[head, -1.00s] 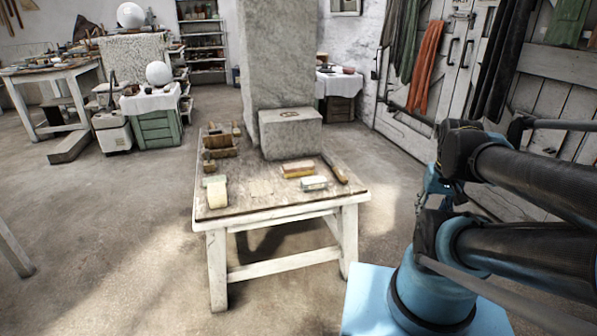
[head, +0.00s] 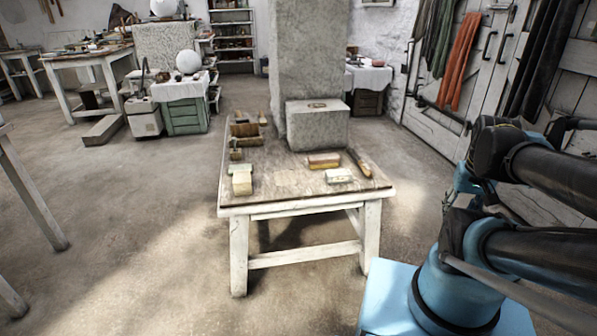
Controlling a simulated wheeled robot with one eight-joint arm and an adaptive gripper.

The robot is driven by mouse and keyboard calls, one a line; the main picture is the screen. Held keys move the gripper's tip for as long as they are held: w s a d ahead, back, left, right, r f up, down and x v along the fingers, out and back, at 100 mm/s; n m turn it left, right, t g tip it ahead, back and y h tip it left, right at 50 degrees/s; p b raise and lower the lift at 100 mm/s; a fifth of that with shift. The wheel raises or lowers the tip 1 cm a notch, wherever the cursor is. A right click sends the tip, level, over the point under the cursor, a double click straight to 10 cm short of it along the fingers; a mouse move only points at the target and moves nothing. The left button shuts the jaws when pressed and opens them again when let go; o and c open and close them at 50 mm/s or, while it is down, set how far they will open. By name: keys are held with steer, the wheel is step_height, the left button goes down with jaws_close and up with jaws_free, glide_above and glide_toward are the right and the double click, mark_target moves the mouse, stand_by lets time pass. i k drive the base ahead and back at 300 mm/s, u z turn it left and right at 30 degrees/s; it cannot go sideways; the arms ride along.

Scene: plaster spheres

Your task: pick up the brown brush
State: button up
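The brown brush looks to be the small block with a brown top and yellowish lower part (head: 324,161), lying on the worn wooden table (head: 290,190) in front of the stone block. My folded arm stands at the right of the head view, apart from the table. What seems to be my gripper (head: 453,198) hangs at its near end, small and dark, partly merged with the arm links. Its fingers are too unclear to tell open from shut. It is to the right of the table, away from the brush.
A pale block-like brush (head: 339,175) lies just in front of the brown one, and a dark stick-like tool (head: 359,162) to its right. A stone block (head: 318,125) and pillar stand behind. A cream block (head: 242,183) and wooden box (head: 246,133) are at left.

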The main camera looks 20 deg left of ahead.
mark_target(330, 159)
steer(key=z, duration=0.85)
steer(key=k, duration=0.65)
steer(key=u, duration=0.8)
steer(key=i, duration=1.05)
